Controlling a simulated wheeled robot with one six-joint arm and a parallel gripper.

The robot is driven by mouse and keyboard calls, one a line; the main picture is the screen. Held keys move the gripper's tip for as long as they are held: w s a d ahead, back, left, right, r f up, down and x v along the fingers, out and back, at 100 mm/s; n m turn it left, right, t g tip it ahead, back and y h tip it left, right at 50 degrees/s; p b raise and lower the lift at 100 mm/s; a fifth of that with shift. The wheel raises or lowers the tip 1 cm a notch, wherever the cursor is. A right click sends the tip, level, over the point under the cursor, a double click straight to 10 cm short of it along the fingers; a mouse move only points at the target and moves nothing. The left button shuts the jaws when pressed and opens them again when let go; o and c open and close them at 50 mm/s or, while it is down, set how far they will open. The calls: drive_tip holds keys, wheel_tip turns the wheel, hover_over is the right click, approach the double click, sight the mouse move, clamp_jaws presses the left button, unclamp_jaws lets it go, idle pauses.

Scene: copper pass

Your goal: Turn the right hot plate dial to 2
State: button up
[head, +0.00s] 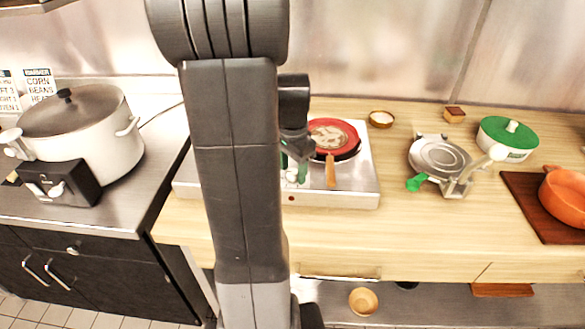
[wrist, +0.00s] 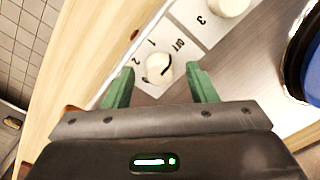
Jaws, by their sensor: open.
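The hot plate (head: 350,187) is a silver box on the wooden counter, partly hidden behind my arm in the head view. My gripper (head: 296,172) is low over its middle, left of the red pan. In the wrist view, a round white dial (wrist: 158,68) with a dark pointer mark sits between the open green fingers of my gripper (wrist: 161,82), with a gap visible on each side. OFF, 1 and 2 are printed around it. I cannot tell exactly which mark the pointer meets. A second white dial (wrist: 230,6) with a 3 beside it lies farther up.
The red pan (head: 333,132) stands on the hot plate, its wooden handle (head: 331,172) toward the front. A metal press (head: 440,158) and a green-lidded pot (head: 508,138) stand right.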

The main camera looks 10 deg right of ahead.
drive_tip(key=shift+f, duration=0.25)
drive_tip(key=c, duration=1)
